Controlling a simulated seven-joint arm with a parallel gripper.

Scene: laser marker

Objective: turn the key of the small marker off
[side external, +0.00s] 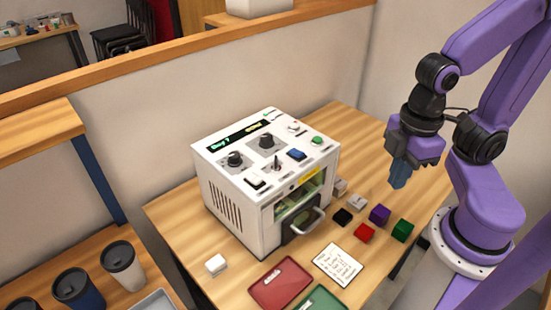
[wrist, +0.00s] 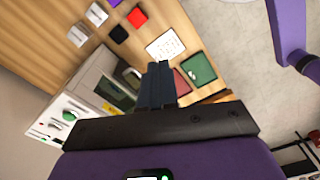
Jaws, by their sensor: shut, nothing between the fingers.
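The small marker (side external: 226,208) is a white box with a tilted control panel on top, a lit green and yellow display and a handled front door. Its panel carries two dark knobs (side external: 235,160), a toggle (side external: 276,164), a blue rocker (side external: 296,154), a green button (side external: 317,140) and small light-coloured controls (side external: 294,128) near the back right. I cannot tell for sure which of these is the key or how it stands. In the wrist view the marker (wrist: 62,118) is partly visible at the left. My gripper (side external: 399,184) is shut and empty, raised in the air right of the marker.
Several small coloured blocks (side external: 379,214) lie right of the marker. A note card (side external: 338,265), a red tray (side external: 281,284) and a green tray (side external: 320,302) lie in front. A white block (side external: 216,264) sits at the front left. A wall stands behind the table.

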